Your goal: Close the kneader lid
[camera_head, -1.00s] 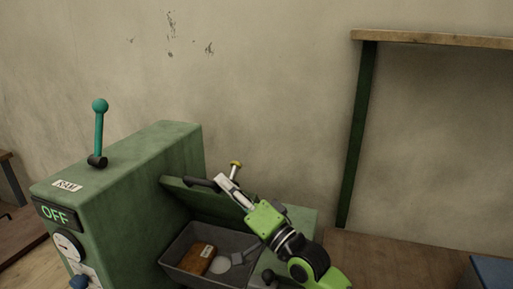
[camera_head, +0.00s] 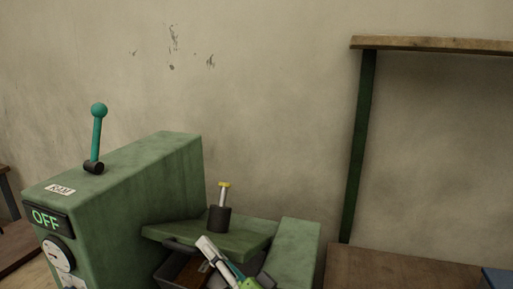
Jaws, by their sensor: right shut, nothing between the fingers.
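The kneader is a green machine (camera_head: 150,180) at the left. Its green lid (camera_head: 215,236) is swung down over the chamber, with its top face showing and a dark handle (camera_head: 178,246) at its near edge. A gap is visible below the lid's near edge, and part of the grey chamber (camera_head: 168,270) and a brown block (camera_head: 188,274) inside show through it. My right gripper (camera_head: 204,242) is shut and empty at the lid's near edge; I cannot tell whether it touches the lid. My left gripper is not in view.
A black cylinder with a yellow-topped pin (camera_head: 220,216) stands on the lid. A wooden shelf with a green post (camera_head: 358,150) stands at the right.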

